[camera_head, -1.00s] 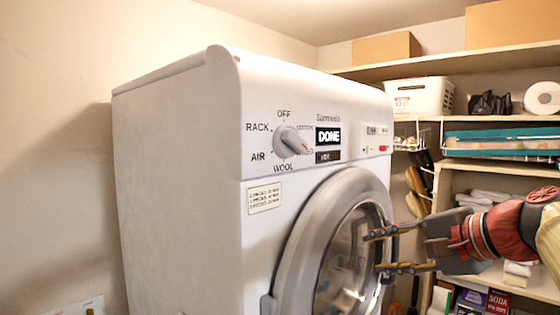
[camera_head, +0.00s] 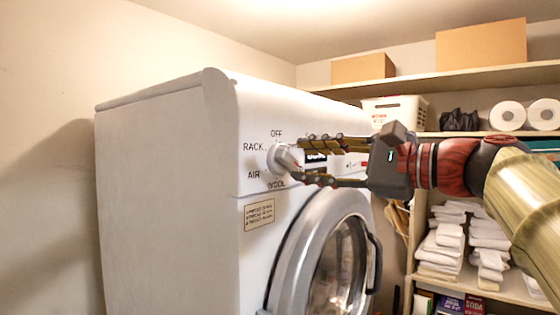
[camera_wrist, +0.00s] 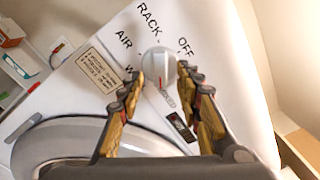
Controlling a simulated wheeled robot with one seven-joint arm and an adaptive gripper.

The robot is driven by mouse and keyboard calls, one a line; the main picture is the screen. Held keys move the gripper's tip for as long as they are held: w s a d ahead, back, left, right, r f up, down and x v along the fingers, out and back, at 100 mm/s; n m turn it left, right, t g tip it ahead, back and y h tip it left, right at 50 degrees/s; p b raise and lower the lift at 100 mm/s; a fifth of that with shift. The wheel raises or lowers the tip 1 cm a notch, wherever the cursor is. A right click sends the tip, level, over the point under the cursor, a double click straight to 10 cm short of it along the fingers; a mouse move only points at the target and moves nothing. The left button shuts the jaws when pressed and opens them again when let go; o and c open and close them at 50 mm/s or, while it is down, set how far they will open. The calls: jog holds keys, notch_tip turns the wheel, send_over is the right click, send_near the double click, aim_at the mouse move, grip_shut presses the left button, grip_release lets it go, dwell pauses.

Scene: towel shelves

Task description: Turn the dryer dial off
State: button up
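The white dryer (camera_head: 165,190) stands at the left centre. Its round grey dial (camera_head: 281,158) is on the upper front panel, with OFF printed above it, RACK and AIR to its left and WOOL below. My gripper (camera_head: 305,160) is in front of the panel, its two fingers spread above and below the dial's right side. In the wrist view the dial (camera_wrist: 159,66) shows just beyond and between the open fingertips (camera_wrist: 163,85). A red mark on its ridge points down toward the gripper, away from OFF. I cannot tell whether the fingers touch it.
The dryer's round door (camera_head: 318,255) is below the dial, with a dark handle. Shelves on the right hold a white basket (camera_head: 395,112), cardboard boxes (camera_head: 480,45), paper rolls (camera_head: 508,115) and folded towels (camera_head: 440,250). A plain wall is at left.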

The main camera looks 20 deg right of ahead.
aim_at(284, 160)
jog(key=shift+w+a, duration=0.55)
jog(key=shift+a, duration=0.15)
jog(key=shift+w+a, duration=0.15)
jog(key=shift+w, duration=0.25)
jog(key=shift+c, duration=0.5)
jog(key=c, duration=0.7)
grip_shut()
